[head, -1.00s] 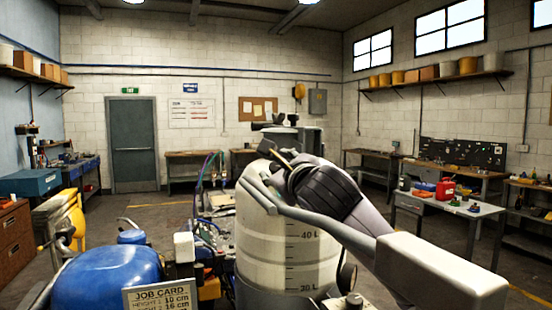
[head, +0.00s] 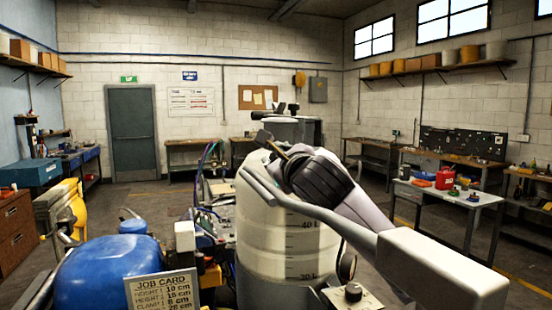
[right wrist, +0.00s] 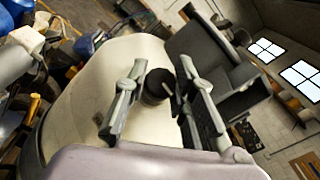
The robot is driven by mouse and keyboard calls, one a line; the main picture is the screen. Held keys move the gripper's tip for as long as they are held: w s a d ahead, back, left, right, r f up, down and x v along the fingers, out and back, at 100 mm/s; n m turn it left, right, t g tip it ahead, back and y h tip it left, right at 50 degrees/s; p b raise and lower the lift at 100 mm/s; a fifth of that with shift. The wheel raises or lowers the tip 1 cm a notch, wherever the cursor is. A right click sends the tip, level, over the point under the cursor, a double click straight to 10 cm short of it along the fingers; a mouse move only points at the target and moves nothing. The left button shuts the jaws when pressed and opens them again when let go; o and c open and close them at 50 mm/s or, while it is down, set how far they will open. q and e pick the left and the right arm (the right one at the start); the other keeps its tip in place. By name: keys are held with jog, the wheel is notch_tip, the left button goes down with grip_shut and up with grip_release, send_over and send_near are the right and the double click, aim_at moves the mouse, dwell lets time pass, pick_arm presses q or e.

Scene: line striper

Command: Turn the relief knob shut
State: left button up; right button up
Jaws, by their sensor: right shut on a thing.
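A black round knob (right wrist: 155,86) sits on top of the cream tank in the right wrist view, between the two fingers of my right gripper (right wrist: 160,92). I take it for the relief knob. The right gripper is shut on it. In the head view my right gripper (head: 262,165) reaches over the tank top from the right, and the hand hides the knob there. How far the knob is turned cannot be told. The translucent tank (head: 285,245) carries litre marks on its side. My left gripper is not in view.
A blue rounded cover (head: 108,272) and a job card (head: 162,292) stand left of the tank. A small black dial (head: 353,291) is at the tank's lower right. A dark grey unit (head: 297,128) stands behind the tank. Workbenches line the walls, with open floor between.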

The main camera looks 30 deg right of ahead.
grip_shut()
